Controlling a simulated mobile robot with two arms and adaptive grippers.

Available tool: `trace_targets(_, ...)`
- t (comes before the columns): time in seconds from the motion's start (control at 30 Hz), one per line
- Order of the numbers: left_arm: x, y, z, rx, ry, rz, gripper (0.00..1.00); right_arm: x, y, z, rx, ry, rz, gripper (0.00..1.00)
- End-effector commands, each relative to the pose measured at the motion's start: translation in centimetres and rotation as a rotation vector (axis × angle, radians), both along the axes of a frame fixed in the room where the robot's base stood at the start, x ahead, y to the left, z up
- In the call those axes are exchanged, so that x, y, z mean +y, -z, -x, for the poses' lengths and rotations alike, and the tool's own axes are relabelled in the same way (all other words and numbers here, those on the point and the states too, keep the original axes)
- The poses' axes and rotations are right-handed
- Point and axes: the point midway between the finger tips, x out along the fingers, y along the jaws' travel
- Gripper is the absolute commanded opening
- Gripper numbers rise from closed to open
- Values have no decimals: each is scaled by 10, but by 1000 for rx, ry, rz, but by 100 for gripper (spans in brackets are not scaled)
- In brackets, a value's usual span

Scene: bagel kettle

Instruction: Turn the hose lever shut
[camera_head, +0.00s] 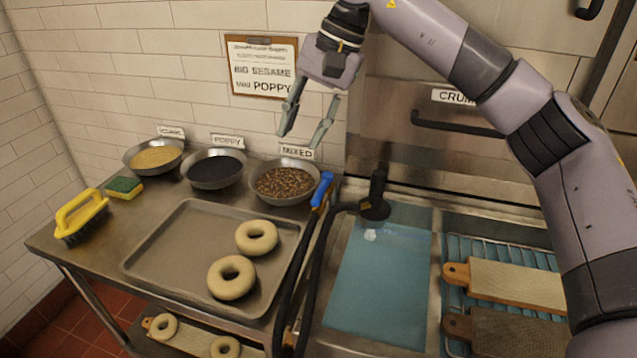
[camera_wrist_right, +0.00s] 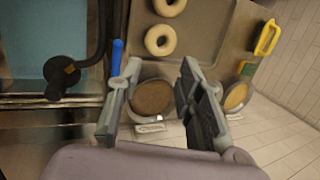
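The blue hose lever (camera_head: 322,190) stands at the right edge of the metal table, by the black hose (camera_head: 316,262). It also shows in the right wrist view (camera_wrist_right: 116,57), just outside the left-hand finger, with a fingertip near it in the picture. My right gripper (camera_head: 298,141) is open and empty, above and behind the lever near the tiled wall. In the wrist view its fingers (camera_wrist_right: 160,68) frame the mixed-topping bowl below. Contact between finger and lever cannot be told. My left gripper is out of view.
The mixed bowl (camera_head: 285,183), poppy bowl (camera_head: 216,170) and another bowl (camera_head: 155,158) line the wall. A tray (camera_head: 165,255) holds two bagels. A basin of blue water (camera_head: 378,285) with a black knobbed fitting (camera_head: 375,200) and wooden boards (camera_head: 515,284) lie to the right.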

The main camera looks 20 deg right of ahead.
Motion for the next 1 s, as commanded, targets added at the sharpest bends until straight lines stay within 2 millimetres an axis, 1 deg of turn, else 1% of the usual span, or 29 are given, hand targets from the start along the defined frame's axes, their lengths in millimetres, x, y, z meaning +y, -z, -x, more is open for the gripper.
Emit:
trace_targets(0.03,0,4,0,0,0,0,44,-22,-10,0,-15,7,67,34)
trace_targets(0.1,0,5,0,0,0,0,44,-46,-20,2,-19,11,138,34)
trace_targets(0.13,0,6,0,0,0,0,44,-53,-23,3,-19,13,160,34)
trace_targets(0.2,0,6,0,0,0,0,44,-63,-28,5,-17,13,192,34)
trace_targets(0.27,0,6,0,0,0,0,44,-67,-27,6,-15,14,205,34)
trace_targets(0.33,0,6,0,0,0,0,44,-67,-22,5,-13,13,208,34)
trace_targets(0.47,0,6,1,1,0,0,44,-63,-2,4,-12,12,207,34)
trace_targets(0.8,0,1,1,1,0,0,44,-50,70,-4,-11,12,204,34)
trace_targets(1.0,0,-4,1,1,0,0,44,-43,109,-8,-11,12,203,34)
